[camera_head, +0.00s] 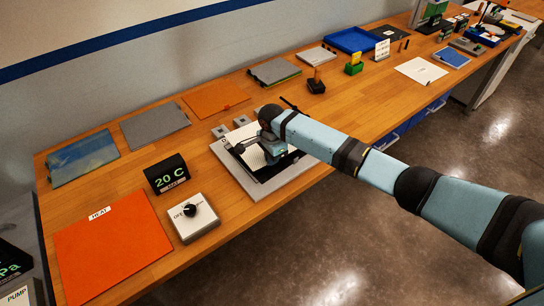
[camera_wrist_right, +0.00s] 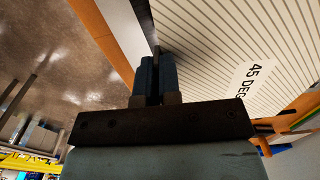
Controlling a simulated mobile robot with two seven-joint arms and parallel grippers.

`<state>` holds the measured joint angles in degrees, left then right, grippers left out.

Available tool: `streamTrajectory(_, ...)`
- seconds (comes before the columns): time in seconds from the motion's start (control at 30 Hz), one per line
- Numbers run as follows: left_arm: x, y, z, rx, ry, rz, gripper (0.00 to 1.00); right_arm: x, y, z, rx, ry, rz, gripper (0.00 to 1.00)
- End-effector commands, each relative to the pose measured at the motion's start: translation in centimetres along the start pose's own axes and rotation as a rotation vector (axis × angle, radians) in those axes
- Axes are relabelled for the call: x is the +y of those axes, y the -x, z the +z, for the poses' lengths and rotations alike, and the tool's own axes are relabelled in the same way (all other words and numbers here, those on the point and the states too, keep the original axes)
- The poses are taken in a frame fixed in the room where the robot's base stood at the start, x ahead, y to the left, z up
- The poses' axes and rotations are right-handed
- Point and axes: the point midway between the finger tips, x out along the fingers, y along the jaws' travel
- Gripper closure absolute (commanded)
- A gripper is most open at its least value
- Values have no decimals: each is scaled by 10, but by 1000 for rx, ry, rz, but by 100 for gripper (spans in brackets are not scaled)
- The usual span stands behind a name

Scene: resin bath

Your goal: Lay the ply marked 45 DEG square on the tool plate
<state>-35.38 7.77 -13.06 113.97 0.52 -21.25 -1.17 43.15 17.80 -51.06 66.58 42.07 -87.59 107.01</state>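The ply marked 45 DEG is a pale, finely striped sheet (camera_head: 250,158). It also shows large in the right wrist view (camera_wrist_right: 225,50), with its label at the right. It is over the grey tool plate (camera_head: 256,191), with dark material showing along its edges. I cannot tell whether it lies flat or is slightly above. My right gripper (camera_head: 272,156) is at the ply, partly hidden by its own wrist. In the wrist view its fingers (camera_wrist_right: 156,75) are close together on a thin dark tab at the ply's edge. My left gripper is not in view.
A white knob box (camera_head: 192,222), a black 20 C display (camera_head: 166,175) and an orange HEAT mat (camera_head: 108,251) stand left of the plate. Sheets, including an orange one (camera_head: 213,98), lie behind. The bench's front edge is close to the plate.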

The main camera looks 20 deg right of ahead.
Motion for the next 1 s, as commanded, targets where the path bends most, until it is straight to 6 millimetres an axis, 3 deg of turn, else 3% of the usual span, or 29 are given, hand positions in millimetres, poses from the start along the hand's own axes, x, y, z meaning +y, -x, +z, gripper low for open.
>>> streamTrajectory(1.0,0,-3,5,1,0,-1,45,0,-36,1,-1,0,1,100)
